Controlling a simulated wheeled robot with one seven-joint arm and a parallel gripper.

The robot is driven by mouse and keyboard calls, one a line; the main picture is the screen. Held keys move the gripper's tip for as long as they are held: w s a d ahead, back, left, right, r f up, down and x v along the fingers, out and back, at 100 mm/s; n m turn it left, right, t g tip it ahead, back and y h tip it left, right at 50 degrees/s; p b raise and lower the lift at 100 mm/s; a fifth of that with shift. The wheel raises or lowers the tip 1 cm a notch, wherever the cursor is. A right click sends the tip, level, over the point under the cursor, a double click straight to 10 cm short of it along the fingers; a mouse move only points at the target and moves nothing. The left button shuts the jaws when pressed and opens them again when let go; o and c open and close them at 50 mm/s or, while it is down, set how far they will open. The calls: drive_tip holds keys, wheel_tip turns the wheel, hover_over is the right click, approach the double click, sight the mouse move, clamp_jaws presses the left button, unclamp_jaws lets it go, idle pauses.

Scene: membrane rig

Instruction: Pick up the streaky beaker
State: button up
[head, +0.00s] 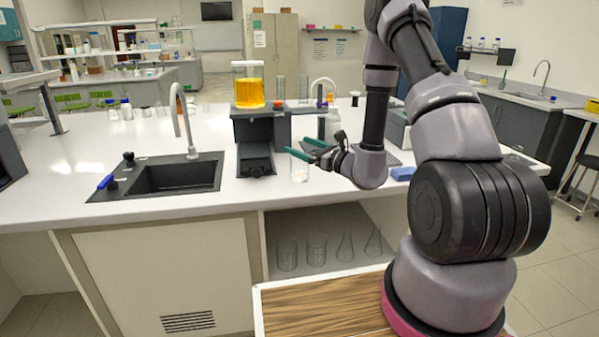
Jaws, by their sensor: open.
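A small clear beaker (299,173) with whitish marks low on its wall stands on the white bench top, just right of the black stand. It looks like the streaky beaker, though it is small in the head view. My gripper (297,146) has green fingers, spread apart and pointing left. They show at the height of the beaker's upper part and partly overlap it. I cannot tell whether they are around it, above it or touching it.
A black stand (255,135) bears a beaker of yellow liquid (249,93) close left of my gripper. A black sink (165,178) with a tap is further left. A blue sponge-like block (403,174) lies right. Clear glassware (317,251) stands on the shelf below.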

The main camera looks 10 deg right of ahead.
sight(300, 169)
drive_tip(key=d+f+m+h, duration=0.1)
drive_tip(key=f, duration=0.1)
drive_tip(key=w+d+f+m+t+h, duration=0.1)
drive_tip(key=d+f+h, duration=0.1)
drive_tip(key=f, duration=0.1)
drive_tip(key=d+f+m+t+h, duration=0.1)
drive_tip(key=d+f+h, duration=0.1)
drive_tip(key=f, duration=0.1)
drive_tip(key=shift+w+d+m, duration=0.1)
drive_tip(key=shift+w+m, duration=0.1)
drive_tip(key=shift+m, duration=0.2)
drive_tip(key=x, duration=0.5)
drive_tip(key=shift+w, duration=0.1)
drive_tip(key=x, duration=0.5)
drive_tip(key=shift+w+f, duration=0.1)
drive_tip(key=shift+f, duration=0.2)
drive_tip(key=c, duration=1.2)
drive_tip(key=shift+r, duration=0.15)
